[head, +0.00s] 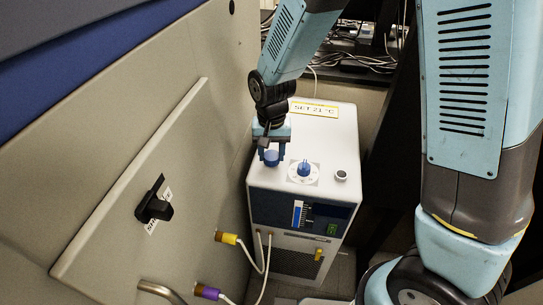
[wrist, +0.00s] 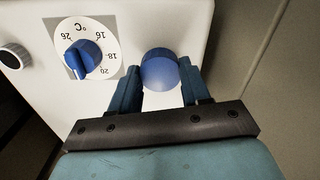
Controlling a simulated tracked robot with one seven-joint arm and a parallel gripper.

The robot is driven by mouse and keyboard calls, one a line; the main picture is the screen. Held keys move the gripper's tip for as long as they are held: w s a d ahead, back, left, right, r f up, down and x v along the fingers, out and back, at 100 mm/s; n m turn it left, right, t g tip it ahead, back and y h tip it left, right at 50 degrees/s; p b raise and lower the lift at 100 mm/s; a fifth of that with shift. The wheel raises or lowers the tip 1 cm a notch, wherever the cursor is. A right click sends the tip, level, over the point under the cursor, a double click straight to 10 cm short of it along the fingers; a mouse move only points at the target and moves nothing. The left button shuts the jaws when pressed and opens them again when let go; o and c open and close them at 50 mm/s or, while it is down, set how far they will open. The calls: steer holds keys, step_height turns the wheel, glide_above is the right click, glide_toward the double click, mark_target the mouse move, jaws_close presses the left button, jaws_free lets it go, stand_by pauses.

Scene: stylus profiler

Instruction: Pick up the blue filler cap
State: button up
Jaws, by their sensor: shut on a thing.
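The blue filler cap (wrist: 160,70) is a round blue disc between the two fingers of my gripper (wrist: 161,84) in the wrist view. In the head view the cap (head: 271,158) shows at the tips of my gripper (head: 271,152), over the left part of the white chiller's top (head: 323,127). My gripper is shut on the cap. I cannot tell whether the cap is seated on the chiller or lifted off it. The opening under the cap is hidden.
A blue temperature knob (head: 304,169) on a white dial stands right of the cap. A black-and-silver knob (head: 341,175) is further right. A beige panel with a black handle (head: 154,208) stands left. Hoses with yellow (head: 229,238) and purple (head: 206,291) fittings run below.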

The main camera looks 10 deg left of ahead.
steer(key=s+a+r, duration=0.1)
steer(key=s+r, duration=1)
steer(key=s, duration=0.3)
steer(key=shift+r, duration=0.2)
steer(key=o, duration=0.4)
jaws_close()
steer(key=shift+w+f, duration=0.1)
